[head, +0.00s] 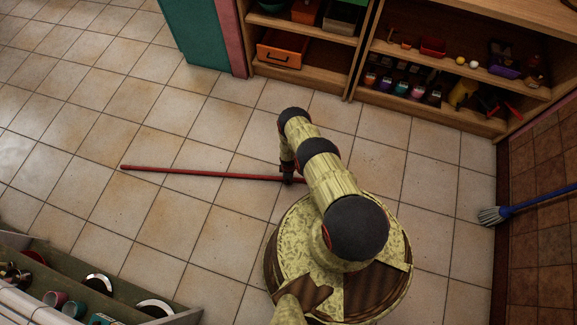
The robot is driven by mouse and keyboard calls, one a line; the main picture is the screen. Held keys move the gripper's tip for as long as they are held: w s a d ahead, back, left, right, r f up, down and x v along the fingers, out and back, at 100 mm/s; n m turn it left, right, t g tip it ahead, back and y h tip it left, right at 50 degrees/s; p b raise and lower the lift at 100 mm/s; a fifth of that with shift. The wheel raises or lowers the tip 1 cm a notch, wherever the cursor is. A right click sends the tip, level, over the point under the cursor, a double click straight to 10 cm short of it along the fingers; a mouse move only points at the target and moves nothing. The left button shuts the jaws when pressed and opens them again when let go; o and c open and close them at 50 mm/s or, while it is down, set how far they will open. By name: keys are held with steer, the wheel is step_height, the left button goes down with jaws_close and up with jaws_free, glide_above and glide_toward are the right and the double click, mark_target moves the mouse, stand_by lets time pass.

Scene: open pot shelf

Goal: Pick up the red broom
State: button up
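The red broom (205,175) shows as a long thin red handle running across the tiled floor area, from the left to my arm. Its right end passes behind my arm, and no brush head is visible. My gripper (288,180) is small and dark in the head view and points down at the handle near that right end. It is at or touching the handle. I cannot tell whether its fingers are closed on it, or whether the handle is on the floor or just above it.
Open wooden shelves (356,60) with pots and an orange drawer box (280,53) stand at the back. A blue broom (530,204) leans at the right wall. A low shelf with cups (75,308) is at bottom left. Tiles at left are clear.

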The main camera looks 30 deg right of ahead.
jaws_close()
stand_by(0.5)
step_height(320, 180, up, 10)
steer(key=p, duration=0.4)
steer(key=shift+p, duration=0.4)
steer(key=shift+c, duration=0.6)
jaws_free()
steer(key=c, duration=0.4)
